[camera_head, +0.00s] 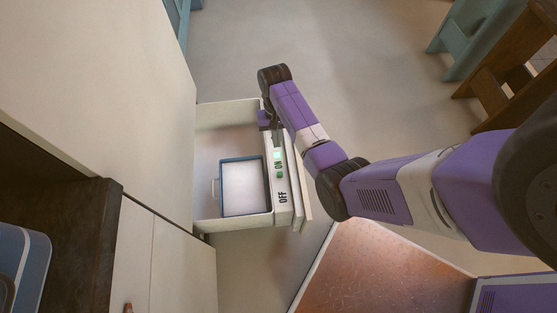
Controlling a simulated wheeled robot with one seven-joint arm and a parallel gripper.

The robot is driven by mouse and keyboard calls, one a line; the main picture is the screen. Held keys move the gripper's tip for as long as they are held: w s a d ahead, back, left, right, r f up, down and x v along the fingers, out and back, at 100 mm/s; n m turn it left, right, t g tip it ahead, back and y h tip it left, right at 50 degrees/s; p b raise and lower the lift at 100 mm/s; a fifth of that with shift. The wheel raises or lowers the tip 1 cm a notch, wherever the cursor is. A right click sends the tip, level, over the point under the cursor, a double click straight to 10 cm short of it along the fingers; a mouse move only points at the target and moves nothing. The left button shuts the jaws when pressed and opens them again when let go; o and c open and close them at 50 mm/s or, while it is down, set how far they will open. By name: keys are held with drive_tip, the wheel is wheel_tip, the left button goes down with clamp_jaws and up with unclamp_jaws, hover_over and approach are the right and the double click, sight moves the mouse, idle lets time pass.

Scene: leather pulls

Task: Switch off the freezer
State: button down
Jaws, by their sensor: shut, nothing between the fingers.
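The freezer (234,225) looks like a pale, open-topped drawer unit standing out from the cabinet front at centre left. Along its right edge runs a white panel (284,212) marked ON and OFF, with OFF at the lower end. A lit pale-green square (277,155) sits above the word ON, and a small green piece (280,175) sits just below it. My gripper (277,139) is shut and empty, over the panel's upper end just above the lit square. I cannot tell whether it touches the panel. My wrist hides part of the panel's upper end.
A blue-framed container (242,161) lies inside the drawer. Pale cabinets (165,255) and a dark counter (85,240) fill the left. A wooden stool (490,95) and a teal seat (470,45) stand at upper right. Open floor (350,55) lies behind the arm.

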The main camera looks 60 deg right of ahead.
sight(280, 175)
drive_tip(key=shift+w+d+r+g+y, duration=0.2)
drive_tip(key=shift+w+d+r, duration=0.05)
drive_tip(key=shift+r, duration=0.25)
drive_tip(key=shift+w+d+r+g+y, duration=0.2)
drive_tip(key=shift+d+r, duration=0.05)
drive_tip(key=shift+r, duration=0.25)
drive_tip(key=b+x, duration=0.3)
drive_tip(key=x, duration=0.6)
drive_tip(key=shift+f, duration=0.3)
drive_tip(key=shift+s+a+f, duration=0.2)
drive_tip(key=shift+s+a, duration=0.7)
drive_tip(key=shift+a, duration=0.3)
drive_tip(key=shift+s+a, duration=0.4)
drive_tip(key=shift+a, duration=0.1)
